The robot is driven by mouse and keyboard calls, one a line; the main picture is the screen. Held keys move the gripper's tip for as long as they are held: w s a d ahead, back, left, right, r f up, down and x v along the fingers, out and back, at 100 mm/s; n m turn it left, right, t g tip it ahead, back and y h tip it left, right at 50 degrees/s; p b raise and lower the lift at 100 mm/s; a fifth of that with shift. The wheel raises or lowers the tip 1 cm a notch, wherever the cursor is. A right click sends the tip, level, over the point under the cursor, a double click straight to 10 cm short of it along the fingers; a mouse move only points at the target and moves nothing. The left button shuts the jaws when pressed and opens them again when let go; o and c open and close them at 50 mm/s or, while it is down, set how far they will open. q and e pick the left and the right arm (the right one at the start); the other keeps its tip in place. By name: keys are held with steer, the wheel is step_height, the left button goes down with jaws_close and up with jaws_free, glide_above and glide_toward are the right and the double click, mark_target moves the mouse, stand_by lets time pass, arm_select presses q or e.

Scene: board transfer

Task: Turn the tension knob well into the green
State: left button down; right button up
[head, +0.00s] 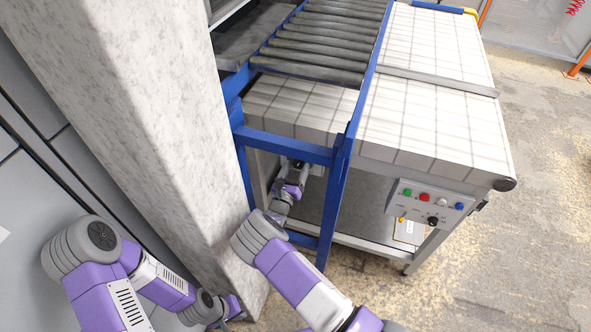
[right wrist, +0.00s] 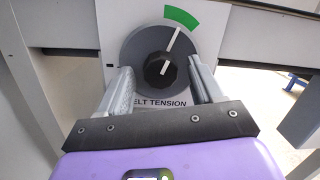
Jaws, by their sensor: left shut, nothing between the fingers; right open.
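The tension knob (right wrist: 166,70) is black and sits on a round grey dial (right wrist: 135,48) on a white plate marked "BELT TENSION". Its white pointer line (right wrist: 176,39) points up and slightly right, toward about the middle of the green band (right wrist: 182,17). My right gripper (right wrist: 164,80) is open in the right wrist view, one finger on each side of the knob, with gaps visible. In the head view my right gripper (head: 298,166) reaches under the conveyor frame; the knob is hidden there. My left gripper (head: 236,312) is shut and empty, low beside the pillar.
A concrete pillar (head: 150,120) stands close to my arms. The blue conveyor frame (head: 335,195) and rollers (head: 325,40) stand around my right arm. A control box (head: 432,203) with coloured buttons hangs at the right. Open floor (head: 520,270) lies further right.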

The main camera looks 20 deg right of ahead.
steer(key=p+v, duration=0.1)
steer(key=v, duration=0.6)
steer(key=shift+s+a+p, duration=0.15)
steer(key=shift+s+p, duration=0.1)
steer(key=shift+p, duration=0.15)
steer(key=shift+f, duration=0.1)
